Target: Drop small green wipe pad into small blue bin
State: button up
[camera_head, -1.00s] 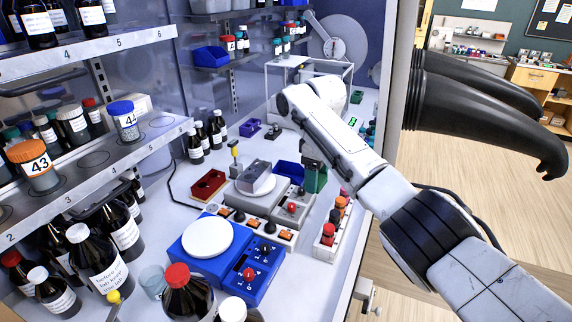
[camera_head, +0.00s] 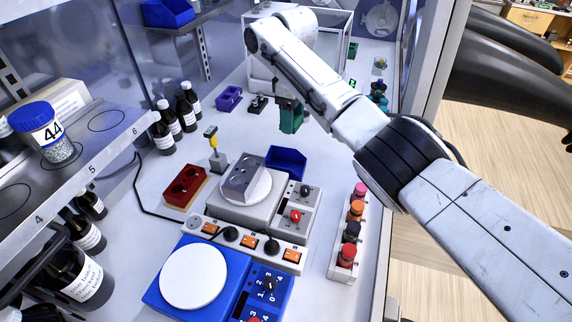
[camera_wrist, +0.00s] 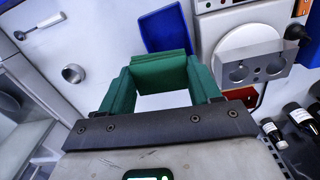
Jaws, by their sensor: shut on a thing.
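My gripper (camera_head: 291,116) hangs over the bench behind the small blue bin (camera_head: 286,162) in the head view. Its green fingers look spread in the wrist view, with a green piece, which looks like the wipe pad (camera_wrist: 160,70), spanning their tips. The pad's edges are hard to tell from the green fingers. The bin also shows in the wrist view (camera_wrist: 165,28), just past the fingertips. The bin stands on the bench behind the balance, and the gripper is apart from it. The inside floor of the bin is not clear.
A balance (camera_head: 247,193) with a grey block on its pan stands in front of the bin. A blue hotplate (camera_head: 195,278), a red block (camera_head: 184,187) and a rack of colored-cap vials (camera_head: 347,235) are near. A purple holder (camera_head: 229,98) and bottles stand at left.

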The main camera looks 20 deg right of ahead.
notch_tip(320, 180, down, 6)
jog(key=b, duration=0.4)
jog(key=shift+r+b, duration=0.2)
jog(key=shift+b, duration=0.1)
jog(key=o, duration=1)
notch_tip(320, 180, up, 11)
jog(key=shift+f+b, duration=0.1)
jog(key=shift+b, duration=0.85)
jog(key=shift+f, duration=0.1)
